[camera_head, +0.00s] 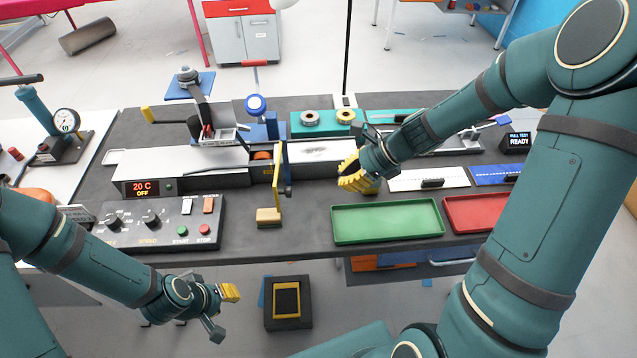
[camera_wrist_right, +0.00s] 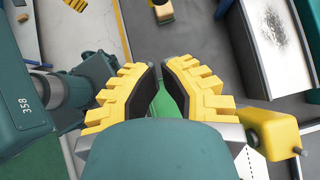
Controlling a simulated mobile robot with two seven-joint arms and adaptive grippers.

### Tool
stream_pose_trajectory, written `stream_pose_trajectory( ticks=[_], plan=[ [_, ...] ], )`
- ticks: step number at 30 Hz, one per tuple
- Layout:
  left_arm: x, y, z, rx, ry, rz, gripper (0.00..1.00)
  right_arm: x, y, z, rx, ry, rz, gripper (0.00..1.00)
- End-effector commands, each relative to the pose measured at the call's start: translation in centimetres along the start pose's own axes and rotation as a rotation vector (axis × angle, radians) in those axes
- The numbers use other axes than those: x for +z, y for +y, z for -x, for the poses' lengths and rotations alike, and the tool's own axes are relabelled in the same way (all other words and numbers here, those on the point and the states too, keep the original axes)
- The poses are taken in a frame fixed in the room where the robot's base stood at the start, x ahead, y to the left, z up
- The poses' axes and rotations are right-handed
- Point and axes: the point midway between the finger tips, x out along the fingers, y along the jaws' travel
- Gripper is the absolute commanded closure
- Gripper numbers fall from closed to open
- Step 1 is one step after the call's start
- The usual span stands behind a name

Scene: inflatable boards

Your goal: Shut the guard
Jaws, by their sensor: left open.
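The guard (camera_head: 278,185) looks like a narrow yellow-framed panel. In the head view it stands upright, seen nearly edge-on, at the front edge of the grey machine bed, beside a blue upright. My right gripper (camera_head: 354,176) is to the right of the guard and apart from it, above the back of the green tray. My left gripper (camera_head: 226,306) is open and empty, low in front of the table. I cannot make out the guard in the wrist view.
A control box (camera_head: 158,224) with knobs and buttons is left of the guard. A tan block (camera_head: 268,217) lies just in front of it. A green tray (camera_head: 388,221) and red tray (camera_head: 480,212) lie to the right. A speckled plate (camera_head: 314,150) is behind.

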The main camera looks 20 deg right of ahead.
Motion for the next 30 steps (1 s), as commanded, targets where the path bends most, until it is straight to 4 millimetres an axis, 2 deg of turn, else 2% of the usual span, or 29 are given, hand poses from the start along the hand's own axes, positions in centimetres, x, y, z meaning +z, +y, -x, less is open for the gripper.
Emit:
stream_pose_trajectory(
  ticks=[15, 21, 30],
  plan=[
    [0.9, -0.8, -2.2, 0.001, -0.018, -0.005, 0.65, 0.1, 0.2, -9.8, 0.006, 0.002, 0.006, 1.00],
    [0.9, -0.8, -2.1, 0.001, -0.018, -0.005, 0.65, 2.0, 0.2, -11.4, 0.005, 0.002, 0.007, 1.00],
    [0.9, -0.8, -2.1, 0.001, -0.018, -0.005, 0.65, 2.7, 0.2, -12.1, 0.003, 0.003, 0.005, 1.00]
  ],
)
